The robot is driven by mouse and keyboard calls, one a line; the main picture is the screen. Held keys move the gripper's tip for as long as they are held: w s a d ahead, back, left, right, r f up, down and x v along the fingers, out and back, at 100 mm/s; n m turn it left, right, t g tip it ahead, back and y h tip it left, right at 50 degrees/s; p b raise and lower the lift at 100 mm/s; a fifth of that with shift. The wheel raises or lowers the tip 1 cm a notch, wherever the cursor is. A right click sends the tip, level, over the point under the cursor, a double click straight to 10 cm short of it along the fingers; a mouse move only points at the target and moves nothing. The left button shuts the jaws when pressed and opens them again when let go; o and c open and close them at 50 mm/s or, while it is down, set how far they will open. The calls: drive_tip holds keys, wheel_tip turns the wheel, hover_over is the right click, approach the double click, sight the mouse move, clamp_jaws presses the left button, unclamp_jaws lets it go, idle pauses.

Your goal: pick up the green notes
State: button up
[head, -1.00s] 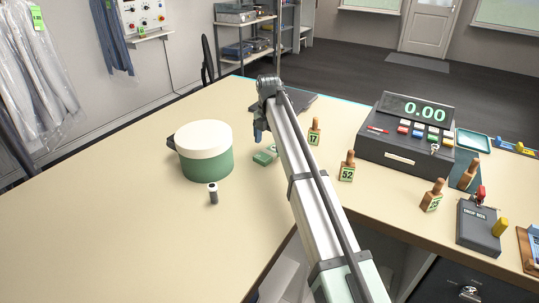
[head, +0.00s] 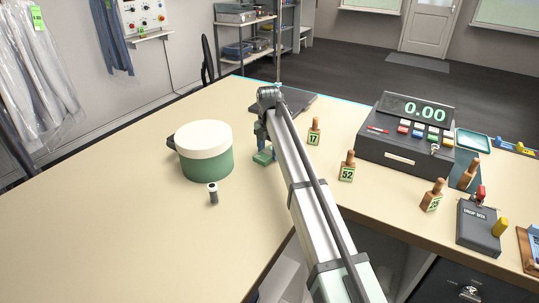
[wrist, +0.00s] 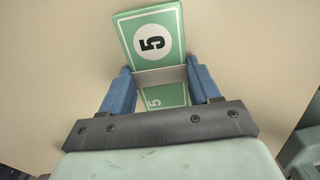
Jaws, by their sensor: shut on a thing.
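The green notes (head: 264,156) are a small green bundle marked with a 5, with a pale band around the middle. In the head view they are at the counter's middle, just right of the round tub, partly hidden by my arm. In the wrist view the notes (wrist: 153,42) stand between the two blue fingers of my gripper (wrist: 159,86). My gripper (head: 264,146) is shut on the notes, with one finger at each side by the band. I cannot tell whether the notes still touch the counter.
A green tub with a white lid (head: 205,150) stands close to the left of the notes. A small dark cylinder with a white top (head: 213,193) stands in front. Numbered wooden tags (head: 347,167) and a cash register (head: 405,140) are to the right. The counter's left front (head: 110,210) is clear.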

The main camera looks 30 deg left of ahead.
drive_tip(key=c, duration=0.3)
drive_tip(key=shift+r, duration=0.1)
